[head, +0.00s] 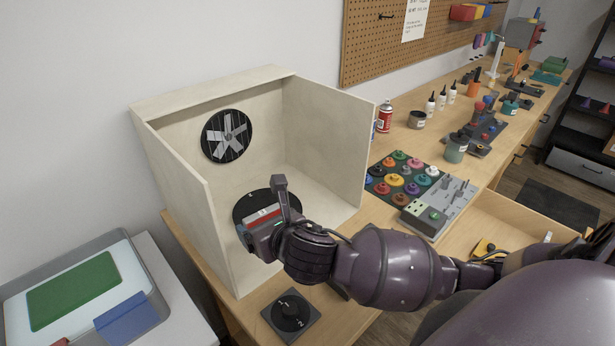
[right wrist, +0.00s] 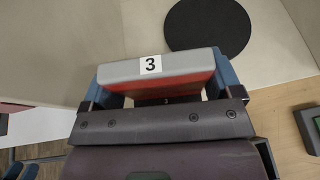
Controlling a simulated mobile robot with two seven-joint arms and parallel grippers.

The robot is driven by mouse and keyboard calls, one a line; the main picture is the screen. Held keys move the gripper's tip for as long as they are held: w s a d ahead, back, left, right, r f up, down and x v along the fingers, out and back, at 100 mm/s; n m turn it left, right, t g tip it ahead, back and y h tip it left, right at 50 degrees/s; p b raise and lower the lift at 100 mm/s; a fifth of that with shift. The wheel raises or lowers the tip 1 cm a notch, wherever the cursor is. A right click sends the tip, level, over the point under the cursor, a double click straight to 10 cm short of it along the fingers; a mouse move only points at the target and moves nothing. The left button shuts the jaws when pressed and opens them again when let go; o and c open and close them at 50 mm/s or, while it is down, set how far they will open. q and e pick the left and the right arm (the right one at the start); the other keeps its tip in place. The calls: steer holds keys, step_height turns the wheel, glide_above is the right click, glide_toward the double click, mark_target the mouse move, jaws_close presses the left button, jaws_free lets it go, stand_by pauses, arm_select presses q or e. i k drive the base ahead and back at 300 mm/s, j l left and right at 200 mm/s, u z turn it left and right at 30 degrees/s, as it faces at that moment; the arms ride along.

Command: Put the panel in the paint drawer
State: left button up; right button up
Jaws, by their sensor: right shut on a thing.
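The panel (head: 263,217), red and grey, is held in my right gripper (head: 266,222) inside the plywood booth (head: 320,135). In the right wrist view the panel (right wrist: 128,71) carries a label "3" and sits between the blue fingers of my right gripper (right wrist: 160,80). The gripper is over or near the front of the black turntable (head: 243,207); whether the panel touches it I cannot tell. An open wooden drawer (head: 532,213) shows at the right below the bench; my arm hides part of it. My left gripper is not in view.
A paint-pot tray (head: 378,187) and grey tool tray (head: 458,205) lie right of the booth. A black dial box (head: 291,314) sits at the bench's front edge. A yellow item (head: 484,247) shows near the drawer. The booth's side walls flank my gripper.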

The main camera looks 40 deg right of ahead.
mark_target(491, 229)
steer(key=k+l+z, duration=0.35)
steer(key=l, duration=0.25)
steer(key=k+l+z, duration=0.15)
steer(key=l, duration=0.2)
steer(key=l+z, duration=0.15)
steer(key=l, duration=0.3)
steer(key=i+l+z, duration=0.2)
steer(key=l, duration=0.25)
steer(key=l+z, duration=0.15)
steer(key=l, duration=0.3)
